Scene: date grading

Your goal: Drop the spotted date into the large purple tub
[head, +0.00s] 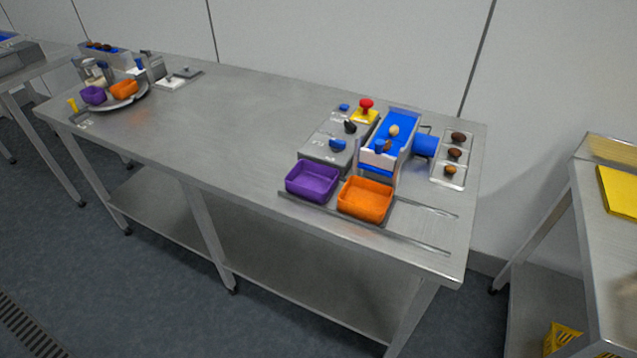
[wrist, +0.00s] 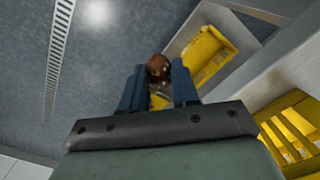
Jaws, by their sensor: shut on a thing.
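My gripper (wrist: 158,85) shows only in the wrist view. Its two blue fingers are shut on a brown date (wrist: 158,67) with darker patches, held at the fingertips above the floor. The large purple tub (head: 312,181) stands at the front of the long steel table in the head view, left of the orange tub (head: 365,199). The purple tub looks empty. A smaller purple tub (head: 93,95) sits on a round tray at the table's far left. My gripper is away from all of these tubs.
A small blue conveyor (head: 403,122) carries dates behind the orange tub. A tray (head: 436,178) with three dates lies to its right. A red button (head: 366,104) stands at the back. Yellow crates (wrist: 290,125) are near my gripper. The middle of the long table is clear.

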